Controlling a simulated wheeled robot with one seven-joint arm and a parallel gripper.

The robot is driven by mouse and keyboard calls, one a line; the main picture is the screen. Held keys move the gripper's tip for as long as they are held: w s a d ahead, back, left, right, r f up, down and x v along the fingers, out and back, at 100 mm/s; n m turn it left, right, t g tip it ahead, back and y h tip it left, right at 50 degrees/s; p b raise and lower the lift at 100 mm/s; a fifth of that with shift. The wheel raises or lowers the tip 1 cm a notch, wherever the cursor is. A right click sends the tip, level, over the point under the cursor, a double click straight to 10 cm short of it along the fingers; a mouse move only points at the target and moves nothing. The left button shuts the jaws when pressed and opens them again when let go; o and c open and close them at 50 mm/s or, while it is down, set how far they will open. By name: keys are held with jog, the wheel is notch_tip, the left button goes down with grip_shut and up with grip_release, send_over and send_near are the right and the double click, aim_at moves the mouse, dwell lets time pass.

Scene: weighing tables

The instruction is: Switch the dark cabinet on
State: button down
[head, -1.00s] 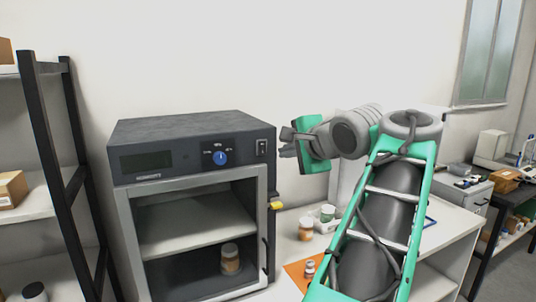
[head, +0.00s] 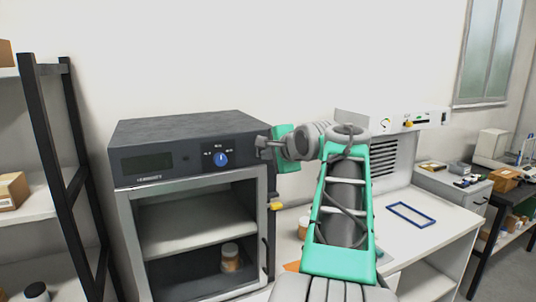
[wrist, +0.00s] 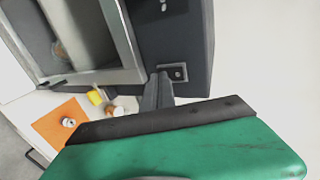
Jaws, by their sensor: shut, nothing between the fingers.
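The dark cabinet (head: 190,133) stands on the white counter, its front towards me. Its front panel has a dark display (head: 147,163) and a blue knob (head: 221,158). The small rocker switch (wrist: 178,72) shows on its panel in the wrist view; in the head view my gripper hides it. My gripper (head: 262,148) is shut and empty, its tips at the right end of the panel. In the wrist view the fingertips (wrist: 159,82) are right beside the switch plate; I cannot tell whether they touch it.
A jar (head: 230,258) stands inside the cabinet. A yellow piece (head: 277,206) sticks out at the cabinet's right side. An orange mat (wrist: 62,124) with a small jar lies on the counter. A dark-framed shelf (head: 50,150) stands at the left. The blue frame (head: 411,215) lies at the right.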

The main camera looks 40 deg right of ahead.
jog(key=shift+w, duration=0.1)
jog(key=shift+r+p, duration=0.8)
jog(key=shift+p, duration=0.15)
jog(key=f+v, duration=0.1)
jog(key=v, duration=1.2)
jog(key=shift+s+a+b, duration=0.15)
jog(key=shift+s+b, duration=0.2)
jog(key=shift+s, duration=0.25)
jog(key=shift+r, duration=0.1)
